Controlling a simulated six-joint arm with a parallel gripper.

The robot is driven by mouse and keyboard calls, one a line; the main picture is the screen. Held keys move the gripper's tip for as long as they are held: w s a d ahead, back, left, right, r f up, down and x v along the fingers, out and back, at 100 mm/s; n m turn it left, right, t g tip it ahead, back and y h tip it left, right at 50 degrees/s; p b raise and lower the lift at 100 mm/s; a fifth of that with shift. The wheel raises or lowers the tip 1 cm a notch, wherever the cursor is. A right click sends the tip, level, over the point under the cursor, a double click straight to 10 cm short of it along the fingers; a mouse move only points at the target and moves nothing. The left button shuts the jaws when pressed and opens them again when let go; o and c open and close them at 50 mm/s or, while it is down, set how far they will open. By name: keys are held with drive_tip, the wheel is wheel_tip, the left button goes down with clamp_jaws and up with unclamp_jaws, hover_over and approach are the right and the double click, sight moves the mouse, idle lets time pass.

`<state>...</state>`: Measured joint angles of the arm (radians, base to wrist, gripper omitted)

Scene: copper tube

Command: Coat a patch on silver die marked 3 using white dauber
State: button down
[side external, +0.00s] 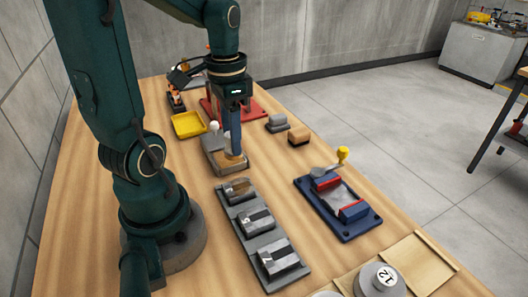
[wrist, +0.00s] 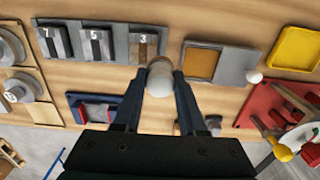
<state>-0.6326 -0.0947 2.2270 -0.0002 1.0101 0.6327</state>
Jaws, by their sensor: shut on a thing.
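The silver die marked 3 (wrist: 144,46) sits at one end of a grey rack, beside dies marked 5 (wrist: 97,46) and 7 (wrist: 57,43). A brownish patch shows on its face; it also shows in the side view (side external: 238,188). My gripper (side external: 233,148) is shut on the white dauber (wrist: 160,76), whose rounded white end shows between the fingers in the wrist view. In the side view the fingers point down over a grey tray with a tan pad (side external: 230,163). Whether the dauber touches the pad is hidden.
A second white knob (side external: 214,127) stands at the pad tray's corner. A blue vise (side external: 345,228) with red jaws lies right of the rack. A yellow tray (side external: 188,124), a red-based fixture (side external: 250,106) and two small blocks (side external: 298,136) stand farther back. Round weights (side external: 380,280) lie in front.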

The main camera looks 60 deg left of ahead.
sight(234, 160)
drive_tip(key=shift+f, duration=2)
wheel_tip(234, 160, down, 2)
drive_tip(key=shift+f, duration=0.15)
drive_tip(key=shift+d, duration=3.15)
drive_tip(key=shift+a, duration=3.15)
drive_tip(key=shift+w+a+r, duration=0.1)
drive_tip(key=shift+r, duration=4.1)
